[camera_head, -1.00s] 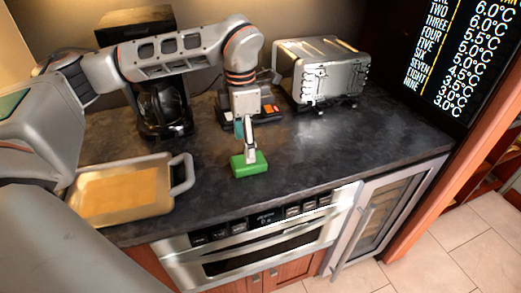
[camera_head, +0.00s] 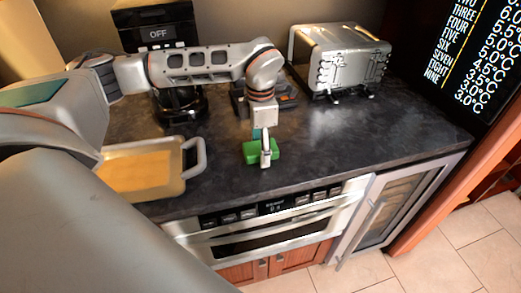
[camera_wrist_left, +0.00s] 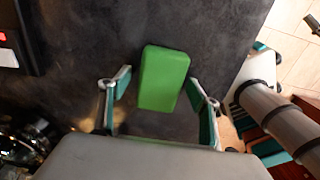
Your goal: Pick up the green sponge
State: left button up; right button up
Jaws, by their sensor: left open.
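The green sponge (camera_head: 250,152) lies on the dark countertop near its front edge, partly hidden behind my left gripper in the head view. My left gripper (camera_head: 266,160) points down at the sponge from above. In the left wrist view the whole top of the sponge (camera_wrist_left: 164,78) shows ahead of and between the two spread fingers of the open left gripper (camera_wrist_left: 160,92). There is bare counter between each finger and the sponge. My right gripper is not in view.
A tray with a handle (camera_head: 150,170) sits left of the sponge. A coffee maker (camera_head: 178,100) and a silver toaster (camera_head: 342,62) stand at the back. The dark countertop (camera_head: 340,135) is clear to the right. A drawer oven (camera_head: 270,222) is below the front edge.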

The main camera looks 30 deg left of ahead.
pick_arm(q)
jog(key=c, duration=0.9)
